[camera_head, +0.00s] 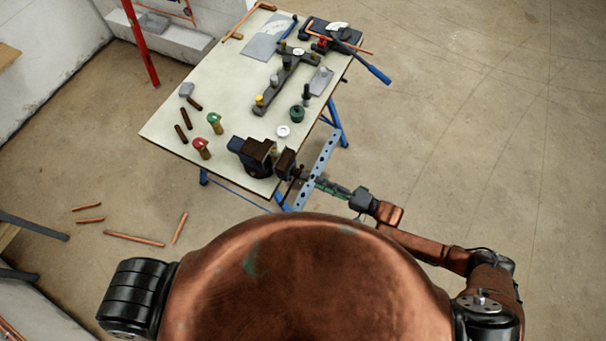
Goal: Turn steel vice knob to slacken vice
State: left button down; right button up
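The vice (252,152) is dark blue with brown jaws. It sits at the near right corner of the workbench (215,95), by the edge. My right arm reaches in from the lower right, and my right gripper (304,177) is at the right end of the vice, close beside its outer jaw. The steel vice knob cannot be made out clearly; it is small or covered by the gripper there. The fingers are too small to tell whether they are open, shut or touching it. My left gripper is out of view.
A red-topped bottle (201,148) and a green-topped one (215,123) stand left of the vice. A white round item (283,130) and a dark green pot (297,113) lie behind it. Copper pipe pieces (134,239) lie on the floor. The floor at right is clear.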

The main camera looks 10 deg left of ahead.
aim_at(301, 175)
jog(key=shift+m, duration=0.7)
jog(key=shift+a, duration=0.1)
jog(key=shift+b+x, duration=0.55)
jog(key=shift+x, duration=1.85)
jog(key=shift+c, duration=0.7)
grip_shut()
